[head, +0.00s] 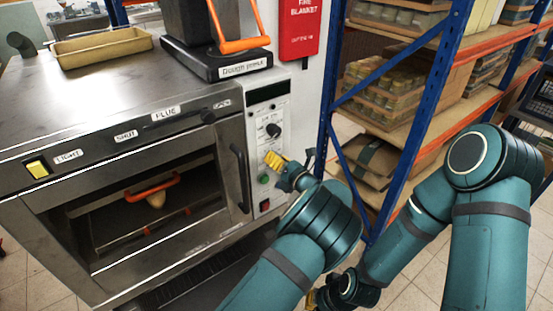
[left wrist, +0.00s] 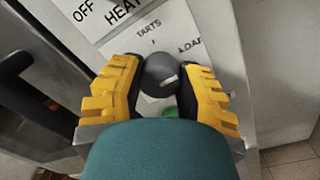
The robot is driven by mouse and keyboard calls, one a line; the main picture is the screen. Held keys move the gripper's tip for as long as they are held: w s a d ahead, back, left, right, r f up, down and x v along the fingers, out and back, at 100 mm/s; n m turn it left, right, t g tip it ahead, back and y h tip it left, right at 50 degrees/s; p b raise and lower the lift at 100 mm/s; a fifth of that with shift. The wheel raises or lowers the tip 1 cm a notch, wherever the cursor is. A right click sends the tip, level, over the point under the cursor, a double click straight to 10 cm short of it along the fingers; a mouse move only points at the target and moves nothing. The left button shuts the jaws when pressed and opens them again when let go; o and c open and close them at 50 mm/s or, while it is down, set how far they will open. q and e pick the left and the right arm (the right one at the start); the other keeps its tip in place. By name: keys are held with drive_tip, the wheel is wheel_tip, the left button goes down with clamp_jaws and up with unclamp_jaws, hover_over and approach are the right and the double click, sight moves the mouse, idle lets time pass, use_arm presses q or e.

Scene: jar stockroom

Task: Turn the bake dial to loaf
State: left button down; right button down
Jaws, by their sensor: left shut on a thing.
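The bake dial (left wrist: 160,75) is a round dark knob with a pale pointer mark, seen in the left wrist view. The label TARTS (left wrist: 148,27) is above it and LOAF (left wrist: 190,45) is to its upper right. The pale mark is on the knob's lower right side; which label it points to I cannot tell. My left gripper (left wrist: 162,88) is shut on the dial, one yellow finger on each side. In the head view my left gripper (head: 276,163) covers the dial at the oven's control panel (head: 257,112). Only a yellow bit of my right gripper (head: 311,298) shows, low down.
Another black knob (head: 273,130) is above the dial; a green button (head: 264,180) and red switch (head: 265,205) are below. The oven door handle (head: 240,178) stands close on the left. A blue-framed shelf rack (head: 385,180) is to the right.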

use_arm(q)
drive_tip(key=shift+r, duration=0.25)
drive_tip(key=c, duration=0.7)
unclamp_jaws()
drive_tip(key=shift+w, duration=0.1)
drive_tip(key=shift+c, duration=0.2)
drive_tip(key=shift+o, duration=1.1)
drive_tip(key=shift+f, duration=0.1)
drive_tip(key=v, duration=0.7)
drive_tip(key=shift+s+d, duration=0.15)
drive_tip(key=shift+s, duration=0.1)
drive_tip(key=shift+f, duration=0.1)
